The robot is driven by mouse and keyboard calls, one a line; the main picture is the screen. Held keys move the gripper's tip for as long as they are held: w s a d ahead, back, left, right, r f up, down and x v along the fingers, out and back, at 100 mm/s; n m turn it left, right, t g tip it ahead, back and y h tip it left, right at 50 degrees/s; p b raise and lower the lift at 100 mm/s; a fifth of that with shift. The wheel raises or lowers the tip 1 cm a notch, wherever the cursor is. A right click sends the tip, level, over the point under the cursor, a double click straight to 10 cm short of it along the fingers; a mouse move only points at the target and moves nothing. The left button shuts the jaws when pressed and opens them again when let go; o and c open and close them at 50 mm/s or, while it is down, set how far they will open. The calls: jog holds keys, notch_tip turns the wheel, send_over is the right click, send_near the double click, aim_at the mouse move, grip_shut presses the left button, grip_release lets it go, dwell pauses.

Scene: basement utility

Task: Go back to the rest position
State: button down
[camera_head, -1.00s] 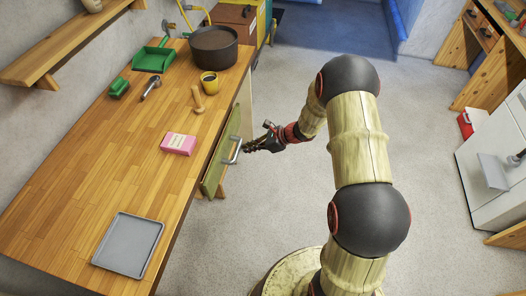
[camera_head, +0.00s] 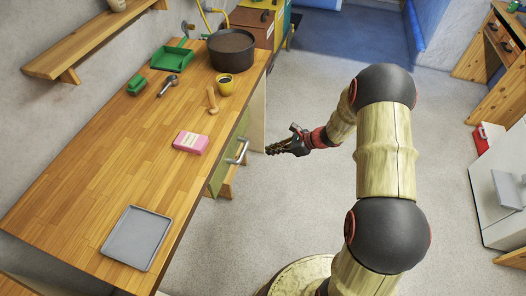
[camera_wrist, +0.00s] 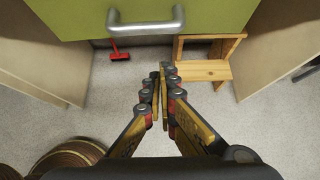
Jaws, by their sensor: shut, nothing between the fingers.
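My gripper (camera_head: 272,150) hangs in free air to the right of the workbench, in front of a green drawer front (camera_head: 219,172) with a metal handle (camera_head: 238,152). In the wrist view my gripper (camera_wrist: 163,72) has its fingers together with nothing between them. The same handle (camera_wrist: 147,27) shows at the top of the wrist view on the green front (camera_wrist: 225,14). The fingers are apart from the handle.
The wooden workbench (camera_head: 95,185) holds a grey tray (camera_head: 137,238), a pink box (camera_head: 191,142), a yellow cup (camera_head: 225,84) and a dark pot (camera_head: 231,50). A white cabinet (camera_head: 500,185) stands at the right.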

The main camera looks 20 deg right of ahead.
jog(key=p+v, duration=0.1)
jog(key=v, duration=0.4)
jog(key=shift+s+d+r, duration=0.2)
jog(key=shift+d, duration=0.05)
jog(key=s+a+r+n+g+h, duration=0.1)
jog(key=s+r+n+g, duration=0.15)
jog(key=s+n, duration=0.35)
jog(key=s+a+r+n+g, duration=0.1)
jog(key=s+a+n+g, duration=0.2)
jog(key=s, duration=0.5)
jog(key=s+a+r+n+t+h, duration=0.1)
jog(key=s+r+n+h, duration=0.1)
jog(key=s+r+n, duration=0.3)
jog(key=s+a+r+n+t+h, duration=0.1)
jog(key=s+r+n, duration=0.4)
jog(key=r, duration=0.8)
jog(key=s+a+r+n+t+h, duration=0.1)
jog(key=s+r+n+t+h, duration=0.2)
jog(key=r, duration=0.7)
jog(key=s+n+h, duration=0.1)
jog(key=s+n, duration=0.1)
jog(key=shift+a+n, duration=0.35)
jog(key=shift+n, duration=0.05)
